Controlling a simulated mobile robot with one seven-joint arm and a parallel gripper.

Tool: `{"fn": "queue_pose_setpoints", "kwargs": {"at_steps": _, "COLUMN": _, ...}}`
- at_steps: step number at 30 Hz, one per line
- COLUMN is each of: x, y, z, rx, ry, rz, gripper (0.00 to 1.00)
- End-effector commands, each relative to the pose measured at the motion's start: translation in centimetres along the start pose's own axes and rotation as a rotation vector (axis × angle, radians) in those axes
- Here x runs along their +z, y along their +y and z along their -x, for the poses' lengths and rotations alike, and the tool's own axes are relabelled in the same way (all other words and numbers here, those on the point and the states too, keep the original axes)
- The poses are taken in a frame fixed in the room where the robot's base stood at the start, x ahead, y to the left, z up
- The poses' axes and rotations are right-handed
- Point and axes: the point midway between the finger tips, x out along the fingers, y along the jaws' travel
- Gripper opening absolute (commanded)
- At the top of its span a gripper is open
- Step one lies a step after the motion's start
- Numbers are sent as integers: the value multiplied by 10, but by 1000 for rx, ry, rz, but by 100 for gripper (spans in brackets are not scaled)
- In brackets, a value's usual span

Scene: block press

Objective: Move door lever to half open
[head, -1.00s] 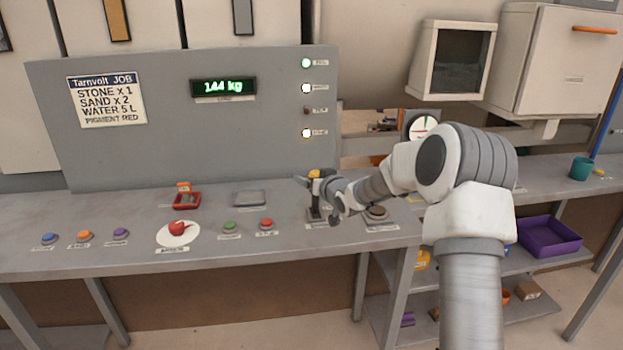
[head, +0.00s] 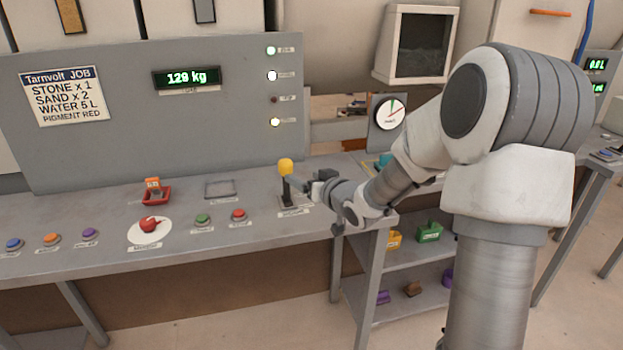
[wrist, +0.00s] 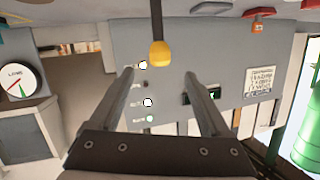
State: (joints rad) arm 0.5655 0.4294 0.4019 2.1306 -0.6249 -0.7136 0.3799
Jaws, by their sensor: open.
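The door lever (head: 286,183) is a dark stick with a yellow knob, standing on the grey console near its right end. It looks close to upright in the head view. In the wrist view the picture is upside down, and the lever's yellow knob (wrist: 160,53) hangs just beyond the fingertips, roughly between them. My gripper (head: 308,181) is just right of the lever in the head view. In the wrist view my gripper (wrist: 158,76) has its two fingers wide apart with nothing between them. The lever's label is too small to read.
A display reads 129 kg (head: 186,78) on the grey panel. A red knob on a white disc (head: 149,226), a green button (head: 203,220) and a red button (head: 239,215) sit left of the lever. A dial gauge (head: 389,112) stands behind my arm.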

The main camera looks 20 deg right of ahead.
Motion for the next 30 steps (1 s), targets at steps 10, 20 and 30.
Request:
{"fn": "queue_pose_setpoints", "kwargs": {"at_steps": 10, "x": 0, "y": 1, "z": 27, "rx": 1, "ry": 0, "rz": 0, "gripper": 80}}
{"fn": "queue_pose_setpoints", "kwargs": {"at_steps": 20, "x": -3, "y": -1, "z": 28, "rx": 12, "ry": -12, "rz": 11, "gripper": 80}}
{"fn": "queue_pose_setpoints", "kwargs": {"at_steps": 30, "x": -46, "y": -17, "z": 95, "rx": 250, "ry": -262, "rz": 137, "gripper": 80}}
